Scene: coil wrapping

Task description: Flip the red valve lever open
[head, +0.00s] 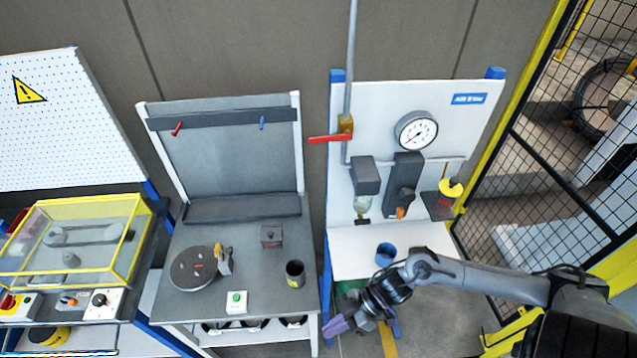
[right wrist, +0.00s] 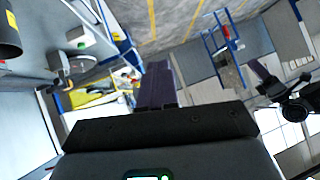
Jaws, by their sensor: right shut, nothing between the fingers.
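The red valve lever (head: 323,138) lies level, pointing left from the brass valve body (head: 346,125). The valve sits on a vertical grey pipe at the left edge of the white air panel. The lever lies across the line of the pipe. My right gripper (head: 338,325) is shut and empty, low in front of the benches and well below the lever. Its purple fingers (right wrist: 157,85) are together in the right wrist view. A dark arm with a purple tip (right wrist: 259,69), my left one, shows at the right there; its jaw state is unclear.
The air panel carries a gauge (head: 416,131), a dark regulator (head: 404,180) and a yellow-topped unit (head: 449,190). A blue cup (head: 385,254) stands on its shelf. The grey bench (head: 250,285) is left of it. A mesh fence (head: 530,150) bounds the right.

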